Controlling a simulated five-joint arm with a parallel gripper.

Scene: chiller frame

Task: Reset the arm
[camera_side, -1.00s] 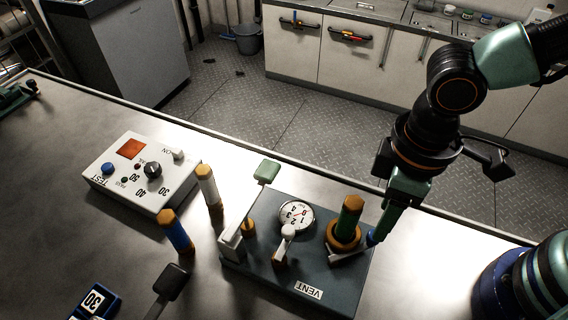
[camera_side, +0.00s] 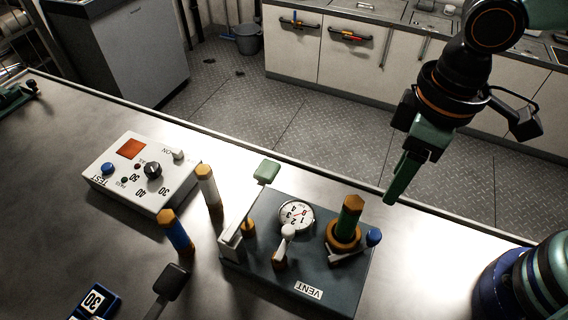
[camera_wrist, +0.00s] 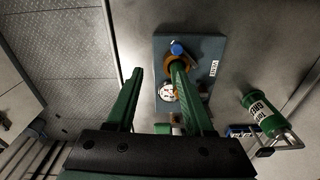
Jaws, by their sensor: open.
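My gripper (camera_side: 408,178) is open and empty. It hangs in the air to the right of and above the dark blue vent panel (camera_side: 262,285), near the table's back edge. In the wrist view its two green fingers (camera_wrist: 160,100) are spread apart, with the panel (camera_wrist: 209,47) beyond them. The panel carries a round gauge (camera_side: 296,215), a green post in an orange ring (camera_side: 350,217), a small lever with a blue knob (camera_side: 373,238), a grey lever beside the gauge (camera_side: 284,240) and a taller lever with a pale green handle (camera_side: 266,172).
A white test box (camera_side: 128,190) stands left of the panel. The wrist view shows a green cylinder (camera_wrist: 263,114) on the table. Table space right of the panel is clear.

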